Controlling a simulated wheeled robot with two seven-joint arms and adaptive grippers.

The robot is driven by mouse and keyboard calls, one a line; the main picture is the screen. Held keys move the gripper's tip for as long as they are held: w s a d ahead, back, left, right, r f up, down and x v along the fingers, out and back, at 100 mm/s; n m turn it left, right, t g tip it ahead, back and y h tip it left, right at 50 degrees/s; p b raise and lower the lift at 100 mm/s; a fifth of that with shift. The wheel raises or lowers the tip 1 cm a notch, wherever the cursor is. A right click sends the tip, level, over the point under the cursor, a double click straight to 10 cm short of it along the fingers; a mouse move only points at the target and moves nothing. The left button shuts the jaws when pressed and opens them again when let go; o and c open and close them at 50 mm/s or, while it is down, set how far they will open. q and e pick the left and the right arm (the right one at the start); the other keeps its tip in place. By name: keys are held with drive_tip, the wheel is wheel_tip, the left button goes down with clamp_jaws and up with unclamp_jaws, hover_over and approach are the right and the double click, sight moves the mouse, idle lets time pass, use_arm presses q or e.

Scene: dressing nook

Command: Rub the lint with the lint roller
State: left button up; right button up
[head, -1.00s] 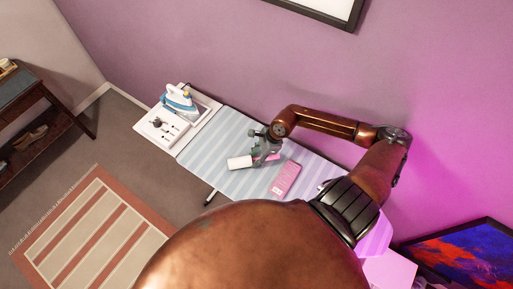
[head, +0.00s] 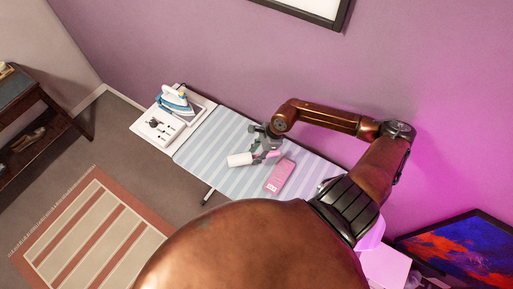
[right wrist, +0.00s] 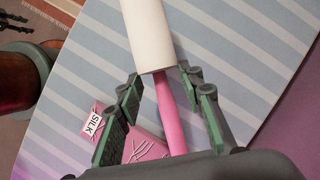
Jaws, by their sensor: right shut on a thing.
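The lint roller has a white roll (head: 239,160) and a pink handle (head: 273,154). My right gripper (head: 262,149) is shut on the handle, and the roll sticks out to the left over the ironing board. In the right wrist view the roll (right wrist: 148,35) is at the top and the handle (right wrist: 173,112) runs down between the fingers (right wrist: 165,88). A flat pink item (head: 280,176) lies on the board near the handle. The wrist view shows its "SILK" label (right wrist: 93,123) and thin white lint strands (right wrist: 145,150).
The striped ironing board (head: 213,148) stands along the purple wall. An iron (head: 175,100) rests on the board's white end (head: 151,139) at the left. A striped rug (head: 88,235) lies on the floor and a wooden shelf (head: 37,125) stands far left.

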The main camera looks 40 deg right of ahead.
drive_tip(key=shift+r+p, duration=0.35)
drive_tip(key=shift+r, duration=0.6)
wheel_tip(320, 180, up, 2)
drive_tip(key=shift+r+p, duration=0.1)
drive_tip(key=shift+p, duration=0.35)
use_arm(q)
drive_tip(key=shift+w+r, duration=0.2)
drive_tip(key=shift+r, duration=0.3)
drive_tip(key=shift+w+r, duration=0.15)
drive_tip(key=shift+r, duration=0.3)
use_arm(e)
drive_tip(key=shift+a, duration=0.1)
